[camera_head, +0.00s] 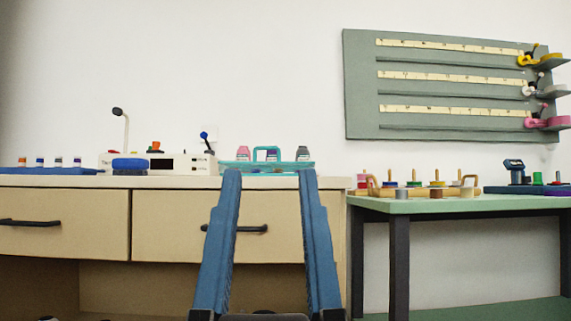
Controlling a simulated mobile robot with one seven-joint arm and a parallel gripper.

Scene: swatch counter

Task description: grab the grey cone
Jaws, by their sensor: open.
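The grey cone (303,153) is small, with a dark grey body that looks tapered. It stands upright at the right end of a teal tray (307,165) on the wooden counter. My gripper (268,174) reaches up from the bottom of the view, its two long blue fingers wide apart and nothing between them. The right fingertip overlaps the tray's front edge just below the cone in the picture. The gap in depth between fingers and cone cannot be told from this one view.
A pink cone (242,153) and a purple one (271,155) share the tray, near its teal handle. A white box (185,163) stands left of it on the counter (60,181). A green-topped table (430,205) with spools adjoins at right.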

